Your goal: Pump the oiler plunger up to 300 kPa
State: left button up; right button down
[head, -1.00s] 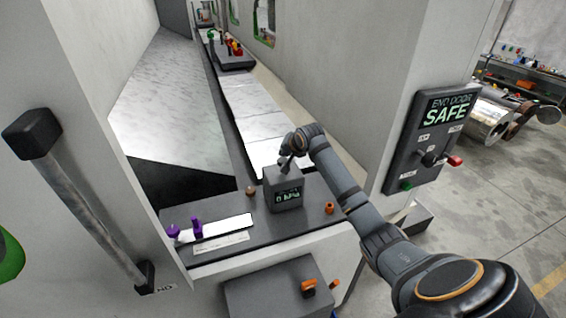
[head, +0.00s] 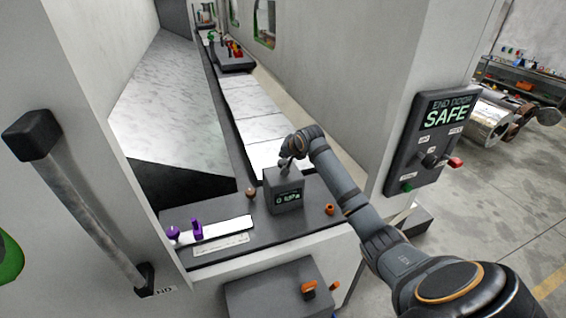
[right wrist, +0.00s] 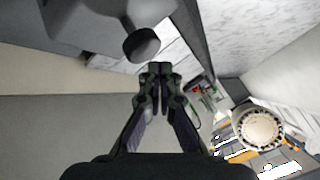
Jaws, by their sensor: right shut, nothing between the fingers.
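The oiler is a grey box (head: 284,197) on the dark ledge in the head view. Its small green display seems to read 0 kPa. My right gripper (head: 285,168) is right over the top of the box and hides most of the plunger there. In the right wrist view my right gripper (right wrist: 160,68) is shut and empty, fingertips together. A dark round knob on a stem, seemingly the plunger (right wrist: 141,45), shows close to the fingertips. I cannot tell whether they touch. My left gripper is not in view.
An orange knob (head: 329,209) and a brown knob (head: 250,192) flank the oiler. Purple clamps (head: 197,228) stand on the ledge at left. A control panel reading SAFE (head: 432,142) is on the right wall. A door handle (head: 85,210) is at left.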

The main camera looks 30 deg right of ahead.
aim_at(283, 161)
jog(key=shift+f, duration=0.1)
dwell(0.4)
jog(key=shift+f, duration=0.25)
jog(key=shift+f+b, duration=0.3)
jog(key=shift+f, duration=1)
dwell(1.0)
jog(key=shift+r, duration=0.15)
jog(key=shift+r+p, duration=0.9)
jog(key=shift+p, duration=0.15)
jog(key=shift+r, duration=0.6)
jog(key=shift+r, duration=0.1)
